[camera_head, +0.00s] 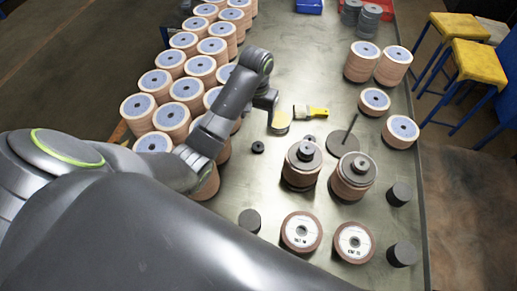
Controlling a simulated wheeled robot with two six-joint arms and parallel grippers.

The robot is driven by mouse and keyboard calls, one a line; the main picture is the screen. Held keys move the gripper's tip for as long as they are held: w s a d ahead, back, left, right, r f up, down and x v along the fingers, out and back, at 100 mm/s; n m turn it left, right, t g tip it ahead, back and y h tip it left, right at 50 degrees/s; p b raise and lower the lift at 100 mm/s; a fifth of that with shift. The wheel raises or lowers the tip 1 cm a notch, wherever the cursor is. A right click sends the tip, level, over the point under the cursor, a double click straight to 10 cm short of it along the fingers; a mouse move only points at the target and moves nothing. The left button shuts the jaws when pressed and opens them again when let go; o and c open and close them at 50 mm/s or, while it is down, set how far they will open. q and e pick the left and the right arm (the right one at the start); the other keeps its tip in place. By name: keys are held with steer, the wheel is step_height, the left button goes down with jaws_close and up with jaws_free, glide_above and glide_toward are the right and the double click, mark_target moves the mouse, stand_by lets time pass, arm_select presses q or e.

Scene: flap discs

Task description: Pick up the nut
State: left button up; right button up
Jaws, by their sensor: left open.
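A small dark round piece (258,147), which looks like the nut, lies on the grey-green table below my left gripper in the picture. Two stacks of flap discs (300,175) (350,185) stand to its right, each topped by a dark plate with a round knob (306,149) (360,166) that could also be a nut. My left gripper (271,116) is open and empty, above the table and apart from the small dark piece. Its fingers are small and partly hidden by my own arm. My right gripper is not in view.
Many disc stacks (170,117) fill the table's left side. A yellow-handled scraper (311,112) and pale yellow round piece (281,122) lie near my gripper. An upright rod on a round base (343,145) stands to the right. Dark cylinders (399,194) and yellow-topped stools (478,62) are farther right.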

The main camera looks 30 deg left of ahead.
arm_select(q)
step_height(320, 180, down, 3)
steer(key=b, duration=0.2)
steer(key=p, duration=0.2)
glide_above(258, 143)
steer(key=f, duration=0.5)
steer(key=shift+s+f, duration=0.2)
steer(key=shift+s, duration=0.05)
steer(key=shift+f, duration=0.3)
steer(key=shift+s+d+f+p, duration=0.1)
steer(key=shift+f+p, duration=0.2)
steer(key=shift+f, duration=0.1)
steer(key=f, duration=0.1)
steer(key=f+p, duration=0.1)
steer(key=f, duration=0.1)
steer(key=shift+s+d+f, duration=0.15)
steer(key=shift+s+d, duration=0.05)
steer(key=shift+f, duration=0.75)
steer(key=c, duration=1.1)
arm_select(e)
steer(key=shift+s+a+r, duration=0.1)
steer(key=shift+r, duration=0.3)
arm_select(q)
steer(key=shift+r, duration=0.15)
